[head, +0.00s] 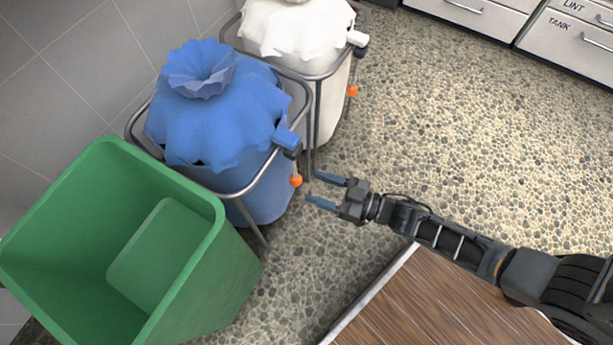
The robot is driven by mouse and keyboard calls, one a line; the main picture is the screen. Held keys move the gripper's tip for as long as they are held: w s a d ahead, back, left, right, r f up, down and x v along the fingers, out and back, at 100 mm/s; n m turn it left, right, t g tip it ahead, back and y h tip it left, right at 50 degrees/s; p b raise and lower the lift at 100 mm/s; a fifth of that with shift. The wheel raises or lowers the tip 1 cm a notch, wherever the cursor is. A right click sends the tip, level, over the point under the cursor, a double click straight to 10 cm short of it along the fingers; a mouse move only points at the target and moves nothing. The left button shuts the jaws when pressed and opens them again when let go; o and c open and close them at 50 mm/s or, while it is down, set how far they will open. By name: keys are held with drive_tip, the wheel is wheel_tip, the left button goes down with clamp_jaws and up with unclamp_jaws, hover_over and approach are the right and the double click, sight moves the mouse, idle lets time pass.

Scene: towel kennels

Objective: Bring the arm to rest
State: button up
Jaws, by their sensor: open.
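My gripper (326,191) is open, with its two blue-grey fingers apart and nothing between them. It is in the middle of the head view, pointing left. My arm stretches in from the right edge, partly above a wooden surface. The fingertips are just right of the blue bag's stand and its orange ball; whether they touch anything is hard to tell, but a gap shows in the picture.
A blue bag (225,115) hangs in a metal-framed stand, with a white bag (297,32) in another behind it. An empty green bin (215,275) stands at left. A wooden top (430,305) is at bottom right. White drawers (570,42) line the back. Speckled floor (450,120) is clear.

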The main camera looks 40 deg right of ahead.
drive_tip(key=shift+s+d, duration=0.3)
drive_tip(key=shift+s, duration=0.3)
